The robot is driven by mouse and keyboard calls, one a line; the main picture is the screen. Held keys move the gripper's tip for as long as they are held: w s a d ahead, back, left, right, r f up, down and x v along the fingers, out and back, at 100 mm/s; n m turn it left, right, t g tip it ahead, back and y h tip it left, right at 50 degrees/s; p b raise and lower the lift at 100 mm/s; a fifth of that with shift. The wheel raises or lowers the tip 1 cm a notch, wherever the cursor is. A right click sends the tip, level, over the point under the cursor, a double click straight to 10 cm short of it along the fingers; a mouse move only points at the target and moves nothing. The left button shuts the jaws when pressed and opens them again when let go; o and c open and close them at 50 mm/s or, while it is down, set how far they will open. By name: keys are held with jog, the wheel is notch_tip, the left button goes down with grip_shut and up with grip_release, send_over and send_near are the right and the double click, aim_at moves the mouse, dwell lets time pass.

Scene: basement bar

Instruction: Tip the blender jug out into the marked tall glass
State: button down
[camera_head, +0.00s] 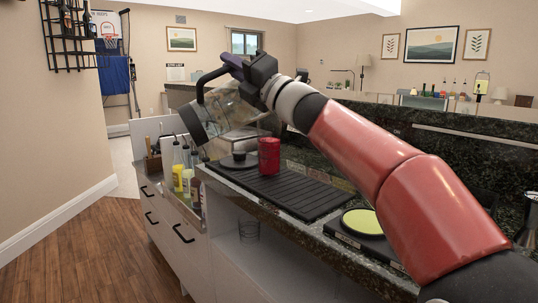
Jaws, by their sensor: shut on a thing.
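My gripper (236,68) is shut on the black handle of the clear blender jug (224,112). The jug is held up in the air, strongly tilted, above the left end of the counter. A dark ring edges its left end. I cannot make out any contents. A red cylinder (269,156) stands upright on the black ribbed mat (298,190), below and right of the jug. A clear glass (249,229) stands on the shelf under the counter. I see no clear mark on it and cannot tell whether it is the marked tall glass.
A low black round piece (238,159) sits on the counter left of the red cylinder. Several bottles (184,170) stand in a rack at the counter's left end. A yellow-green disc (362,222) lies on a dark base at front right. Wooden floor (100,255) is clear at left.

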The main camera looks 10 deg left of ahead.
aim_at(214, 78)
jog(key=a+n+g, duration=0.1)
jog(key=n, duration=0.1)
jog(key=s+a+f+n+g+h, duration=0.1)
jog(key=n, duration=0.1)
jog(key=s+a+f+n+g+h, duration=0.1)
jog(key=n, duration=0.1)
jog(key=shift+s+a+f+n+g, duration=0.15)
jog(key=shift+a+f+n+g, duration=0.05)
jog(key=shift+a+n+g, duration=0.2)
jog(key=shift+d, duration=0.1)
jog(key=shift+s, duration=0.15)
